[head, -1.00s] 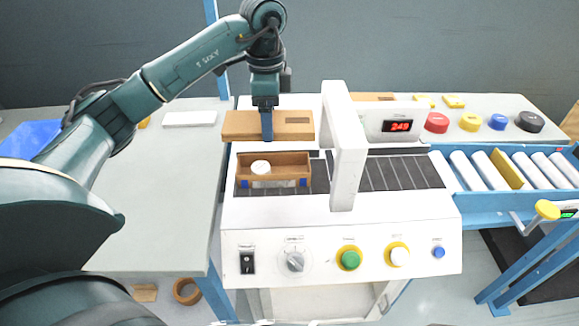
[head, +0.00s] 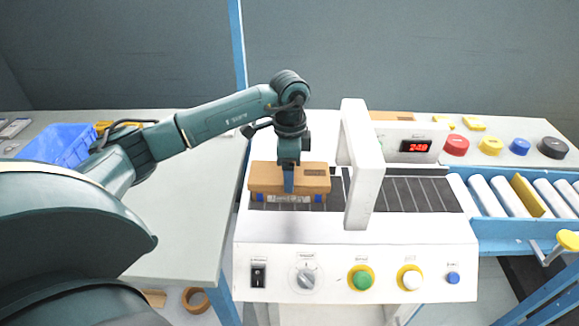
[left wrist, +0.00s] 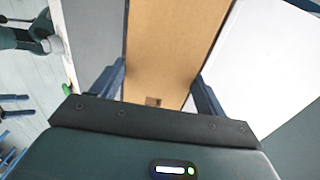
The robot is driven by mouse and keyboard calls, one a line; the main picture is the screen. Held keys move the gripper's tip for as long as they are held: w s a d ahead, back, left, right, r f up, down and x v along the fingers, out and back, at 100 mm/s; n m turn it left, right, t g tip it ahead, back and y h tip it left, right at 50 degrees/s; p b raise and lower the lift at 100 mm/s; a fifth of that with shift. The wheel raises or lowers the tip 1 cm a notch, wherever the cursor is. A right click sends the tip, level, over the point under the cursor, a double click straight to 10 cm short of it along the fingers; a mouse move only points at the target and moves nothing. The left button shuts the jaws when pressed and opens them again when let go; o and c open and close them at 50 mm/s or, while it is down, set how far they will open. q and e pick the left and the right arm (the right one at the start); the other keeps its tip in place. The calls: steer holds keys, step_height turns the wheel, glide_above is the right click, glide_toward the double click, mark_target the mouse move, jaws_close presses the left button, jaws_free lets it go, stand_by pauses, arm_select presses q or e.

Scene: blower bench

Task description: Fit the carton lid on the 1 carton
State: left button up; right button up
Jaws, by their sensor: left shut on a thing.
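The brown carton lid (head: 262,174) is between the fingers of my left gripper (head: 289,178), which is shut on it. One blue finger lies against its near side. In the left wrist view the lid (left wrist: 172,45) runs lengthwise between both fingers of the gripper (left wrist: 160,92). The lid lies level, directly over the place of the open carton on the dark belt. The carton is almost wholly hidden under it, and I cannot tell whether the lid is seated. My right gripper is not in view.
The sealer's white arch (head: 358,165) stands close to the right of the lid. The belt (head: 415,193) beyond it is clear, leading to rollers (head: 490,195). A blue bin (head: 62,144) is on the left table.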

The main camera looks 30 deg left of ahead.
arm_select(q)
steer(key=shift+f, duration=0.45)
steer(key=o, duration=0.6)
steer(key=shift+f, duration=0.1)
steer(key=o, duration=0.5)
steer(key=shift+c, duration=0.2)
steer(key=shift+r, duration=0.4)
step_height(320, 180, up, 12)
steer(key=shift+r, duration=0.25)
steer(key=shift+f, duration=0.1)
